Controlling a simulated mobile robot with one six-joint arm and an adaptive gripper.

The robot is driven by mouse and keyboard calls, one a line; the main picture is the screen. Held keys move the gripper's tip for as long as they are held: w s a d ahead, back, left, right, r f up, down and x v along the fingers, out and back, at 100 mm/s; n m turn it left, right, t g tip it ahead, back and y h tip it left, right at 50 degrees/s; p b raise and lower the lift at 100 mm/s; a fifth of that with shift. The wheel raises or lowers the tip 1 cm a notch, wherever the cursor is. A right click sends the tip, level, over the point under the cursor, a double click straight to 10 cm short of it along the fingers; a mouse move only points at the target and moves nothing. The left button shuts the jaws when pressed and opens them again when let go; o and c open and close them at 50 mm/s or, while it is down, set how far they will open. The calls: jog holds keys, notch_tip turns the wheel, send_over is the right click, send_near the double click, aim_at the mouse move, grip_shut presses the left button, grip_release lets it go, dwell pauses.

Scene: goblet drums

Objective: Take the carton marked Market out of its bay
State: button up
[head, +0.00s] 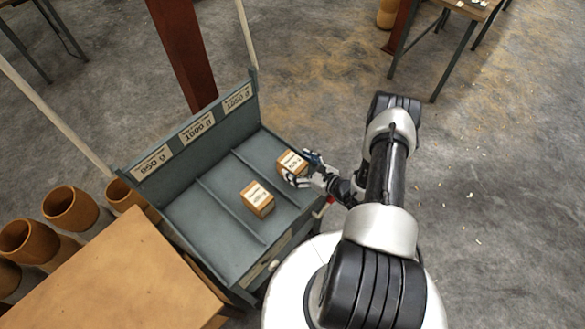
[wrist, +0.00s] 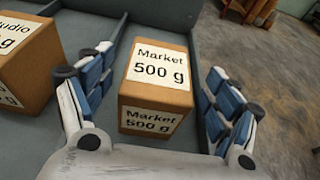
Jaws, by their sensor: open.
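The Market carton (wrist: 157,85), a brown box with white labels reading "Market 500 g", sits in the right bay of the grey tray (head: 190,229). It also shows in the head view (head: 291,160), partly hidden by my gripper. My gripper (head: 300,167) is open. In the wrist view its blue-padded fingers stand on either side of the Market carton, with a visible gap on each side. A second carton (head: 257,198), its label ending in "udio 500 g", stands in the middle bay and shows at the left of the wrist view (wrist: 28,62).
Low dividers (head: 230,210) split the tray into bays; the left bay is empty. A raised back board (head: 195,128) carries labels. A wooden table (head: 120,275) and several clay drum bodies (head: 70,207) stand at left. A rust-red post (head: 183,50) rises behind.

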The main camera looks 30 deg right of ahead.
jog(key=x, duration=0.3)
jog(key=shift+s+a, duration=0.1)
jog(key=shift+c, duration=0.2)
jog(key=c, duration=1.5)
jog(key=shift+r, duration=0.1)
